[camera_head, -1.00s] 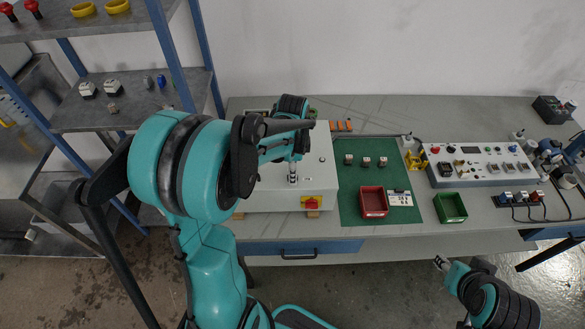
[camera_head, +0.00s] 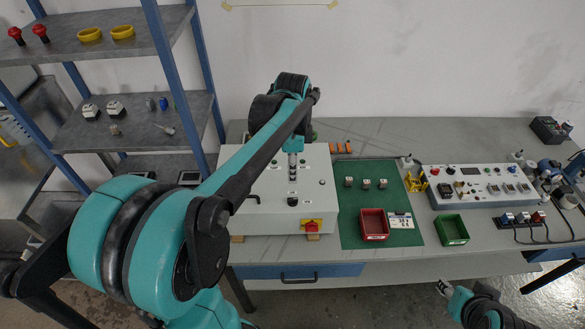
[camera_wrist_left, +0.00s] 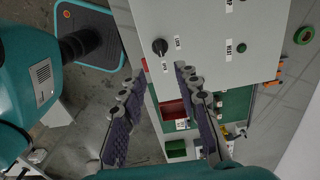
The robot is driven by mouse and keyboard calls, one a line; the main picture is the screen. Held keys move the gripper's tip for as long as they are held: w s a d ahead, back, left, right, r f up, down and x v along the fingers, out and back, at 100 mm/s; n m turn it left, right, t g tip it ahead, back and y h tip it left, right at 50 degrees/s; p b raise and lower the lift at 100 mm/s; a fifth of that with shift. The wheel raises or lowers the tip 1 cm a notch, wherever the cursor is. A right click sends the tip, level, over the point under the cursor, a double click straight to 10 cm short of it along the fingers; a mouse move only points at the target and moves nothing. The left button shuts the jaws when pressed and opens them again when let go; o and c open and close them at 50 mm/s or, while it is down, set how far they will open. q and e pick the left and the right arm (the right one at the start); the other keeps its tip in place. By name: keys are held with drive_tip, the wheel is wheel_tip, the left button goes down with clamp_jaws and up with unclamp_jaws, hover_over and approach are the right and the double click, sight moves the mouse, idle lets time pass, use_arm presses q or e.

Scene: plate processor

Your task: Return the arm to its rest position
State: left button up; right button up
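My left arm reaches in from the lower left of the head view. Its left gripper (camera_head: 293,172) hangs above the white control box (camera_head: 262,215) on the bench. In the left wrist view the two ridged fingers of the left gripper (camera_wrist_left: 158,80) stand apart with nothing between them. The box's grey-white panel (camera_wrist_left: 205,45) with a black knob (camera_wrist_left: 160,47) lies beyond the fingertips. My right gripper (camera_head: 443,288) is small at the lower right of the head view, in front of the bench; its fingers are too small to judge.
A blue-framed shelf (camera_head: 160,85) with small parts stands left of the bench. A green mat (camera_head: 350,230) carries a red bin (camera_head: 375,238). A green bin (camera_head: 452,240) and a control panel (camera_head: 470,200) stand farther right.

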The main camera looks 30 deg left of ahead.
idle(0.3)
use_arm(q)
drive_tip(key=s+d+f+n+t+b, duration=0.7)
drive_tip(key=s+d+f+n+b, duration=0.1)
drive_tip(key=s+d+f+n, duration=0.2)
drive_tip(key=shift+s+d+n, duration=0.3)
drive_tip(key=shift+s+n, duration=0.25)
drive_tip(key=shift+n, duration=0.35)
